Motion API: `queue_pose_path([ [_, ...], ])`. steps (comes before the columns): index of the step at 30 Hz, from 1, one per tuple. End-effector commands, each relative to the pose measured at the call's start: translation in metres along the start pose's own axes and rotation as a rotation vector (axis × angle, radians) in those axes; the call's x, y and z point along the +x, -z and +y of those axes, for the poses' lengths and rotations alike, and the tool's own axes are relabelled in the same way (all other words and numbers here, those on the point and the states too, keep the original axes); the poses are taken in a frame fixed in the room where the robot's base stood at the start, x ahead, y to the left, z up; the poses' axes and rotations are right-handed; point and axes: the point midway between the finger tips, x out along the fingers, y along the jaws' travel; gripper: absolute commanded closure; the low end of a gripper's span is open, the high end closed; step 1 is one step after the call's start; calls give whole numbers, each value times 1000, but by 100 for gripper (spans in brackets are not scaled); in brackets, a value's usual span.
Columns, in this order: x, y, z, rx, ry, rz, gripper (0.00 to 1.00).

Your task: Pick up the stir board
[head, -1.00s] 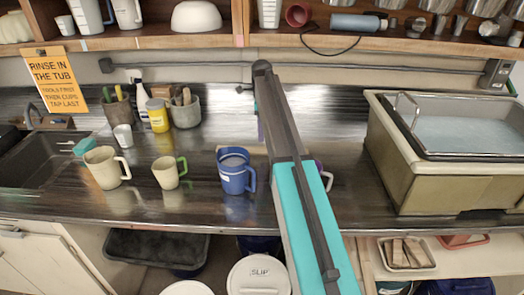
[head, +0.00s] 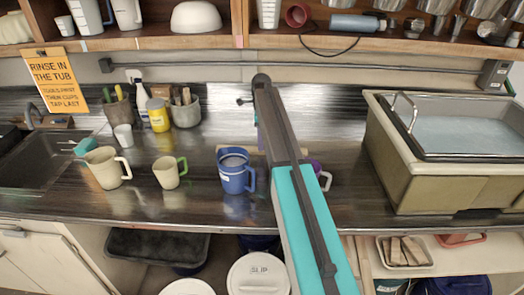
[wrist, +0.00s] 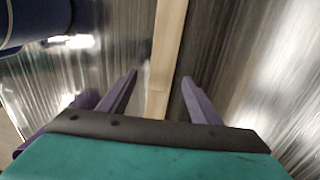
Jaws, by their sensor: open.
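The stir board (wrist: 168,45) is a pale wooden strip on the dark shiny counter. In the wrist view it runs from the top edge down between my two purple fingers and passes out of sight behind the dark gripper body. My gripper (wrist: 160,77) is open, one finger on each side of the strip, with a gap on both sides. I cannot tell how high the fingertips are above the counter.
A blue pitcher (head: 234,175) stands close left of my arm, and a purple mug (head: 316,169) close right, partly hidden. A green-handled mug (head: 168,173) and cream mug (head: 104,168) stand farther left. A water tub (head: 410,165) stands at right. A shelf (head: 330,41) runs above.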

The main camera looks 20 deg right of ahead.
Motion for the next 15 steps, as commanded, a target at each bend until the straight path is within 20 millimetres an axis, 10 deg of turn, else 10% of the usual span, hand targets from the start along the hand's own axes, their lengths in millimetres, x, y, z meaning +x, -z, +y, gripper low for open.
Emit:
queue_pose_path([
  [15, 39, 0, -2, -1, 1, 0, 42],
])
